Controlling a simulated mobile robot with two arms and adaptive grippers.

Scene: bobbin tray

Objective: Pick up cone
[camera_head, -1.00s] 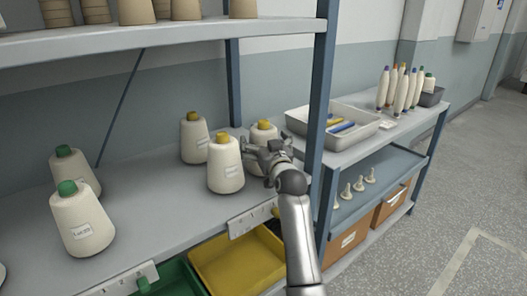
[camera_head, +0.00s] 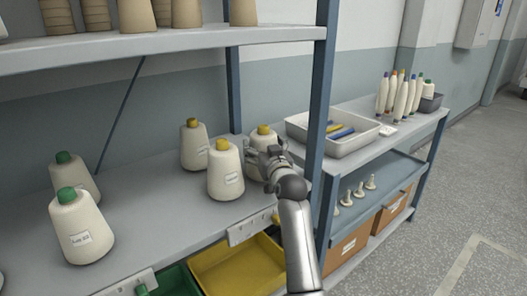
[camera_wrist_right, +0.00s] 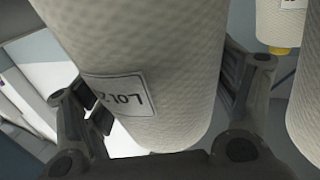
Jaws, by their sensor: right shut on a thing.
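Cream yarn cones with yellow tops stand on the shelf board. The rightmost cone (camera_head: 262,141) is partly hidden behind my right gripper (camera_head: 268,155). The right wrist view shows this cone (camera_wrist_right: 150,60) between the two fingers of my right gripper (camera_wrist_right: 165,95), with a "LOT" label on its side. The gripper is shut on it. A front yellow-topped cone (camera_head: 225,172) stands close on the left, and another (camera_head: 194,148) is behind it. Two green-topped cones (camera_head: 82,230) (camera_head: 72,172) stand at the left. My left gripper is not in view.
A blue shelf post (camera_head: 318,120) rises close to the right of my gripper. An upper shelf (camera_head: 170,43) hangs above. A yellow bin (camera_head: 235,268) sits below. The shelf board (camera_head: 150,195) is bare between the cone groups.

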